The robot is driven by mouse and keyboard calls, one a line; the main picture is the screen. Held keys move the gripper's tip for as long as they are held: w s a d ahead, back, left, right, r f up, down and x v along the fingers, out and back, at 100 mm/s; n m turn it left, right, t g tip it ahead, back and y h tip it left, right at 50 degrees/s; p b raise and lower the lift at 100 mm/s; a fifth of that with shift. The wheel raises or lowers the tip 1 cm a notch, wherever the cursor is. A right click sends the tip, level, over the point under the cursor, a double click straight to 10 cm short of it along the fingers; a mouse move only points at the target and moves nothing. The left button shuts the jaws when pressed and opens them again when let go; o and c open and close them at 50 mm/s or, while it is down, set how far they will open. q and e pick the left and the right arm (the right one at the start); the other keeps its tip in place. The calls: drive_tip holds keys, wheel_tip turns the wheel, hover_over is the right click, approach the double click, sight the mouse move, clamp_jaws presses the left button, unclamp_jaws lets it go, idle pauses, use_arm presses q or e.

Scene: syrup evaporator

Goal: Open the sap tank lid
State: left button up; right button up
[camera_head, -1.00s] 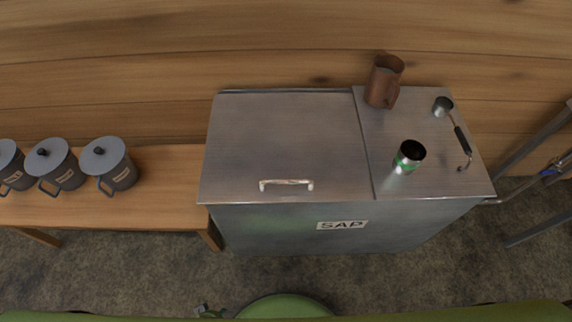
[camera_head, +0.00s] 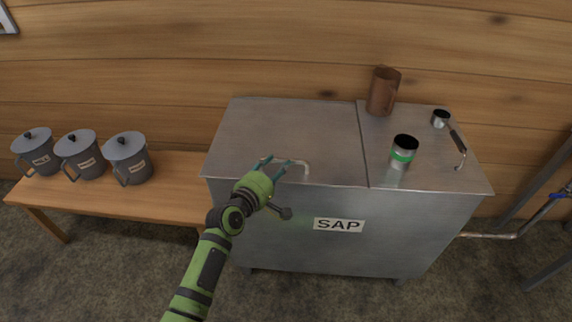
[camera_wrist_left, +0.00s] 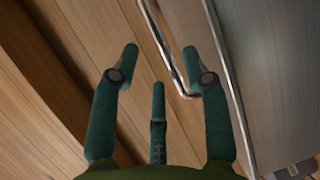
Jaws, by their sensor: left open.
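The sap tank lid (camera_head: 285,138) is a flat grey metal sheet, lying closed over the left part of the tank (camera_head: 280,225), whose front bears a SAP label. A pale bar handle (camera_head: 306,167) stands near the lid's front edge. My left gripper (camera_head: 277,162) is open at the handle's left part, with its fingers hiding some of it. In the left wrist view, the handle bar (camera_wrist_left: 165,45) passes near the upper right finger of the open gripper (camera_wrist_left: 160,62). I cannot tell whether they touch. My right gripper is not in view.
On the tank's fixed right part (camera_head: 430,170) stand a brown jug (camera_head: 383,92), a green-banded metal cup (camera_head: 403,152) and a ladle (camera_head: 456,140). Lidded grey pots (camera_head: 128,158) stand on a wooden bench (camera_head: 180,185) at left. A plank wall rises behind.

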sight(284, 160)
use_arm(q)
drive_tip(key=x, duration=0.4)
drive_tip(key=shift+f+b, duration=0.1)
drive_tip(key=shift+b, duration=0.3)
drive_tip(key=shift+w+d, duration=0.25)
drive_tip(key=shift+w, duration=0.25)
use_arm(e)
drive_tip(key=s, duration=0.1)
drive_tip(key=s+d+f, duration=0.1)
drive_tip(key=shift+s+f, duration=0.15)
drive_tip(key=shift+s, duration=0.15)
drive_tip(key=shift+w, duration=0.1)
use_arm(q)
drive_tip(key=shift+c, duration=0.8)
clamp_jaws()
use_arm(e)
drive_tip(key=shift+w, duration=0.3)
